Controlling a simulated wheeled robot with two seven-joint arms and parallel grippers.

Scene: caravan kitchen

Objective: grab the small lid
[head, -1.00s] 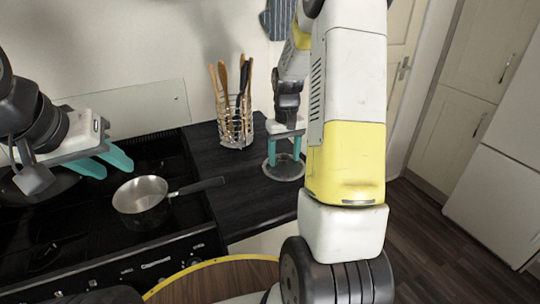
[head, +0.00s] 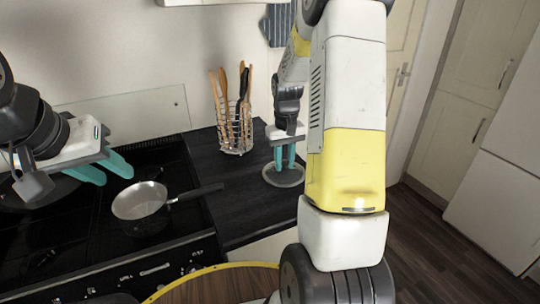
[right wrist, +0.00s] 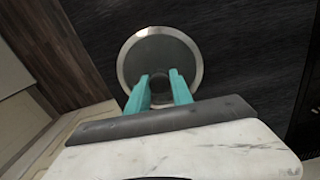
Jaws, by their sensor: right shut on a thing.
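The small lid (head: 284,177) is a round, glassy disc with a metal rim, lying on the dark worktop right of the utensil holder. It also shows in the right wrist view (right wrist: 184,50), with its dark knob between my fingers. My right gripper (head: 285,165) points down at the lid's middle, and its teal fingers are shut on the knob; it also shows in the right wrist view (right wrist: 160,84). My left gripper (head: 112,172) is open and empty above the stove, left of the saucepan.
A steel saucepan (head: 140,203) sits on the black stove, its handle pointing right over the worktop (head: 232,205). A wire utensil holder (head: 236,137) stands by the wall. A dark pan (head: 38,193) is partly hidden under my left arm.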

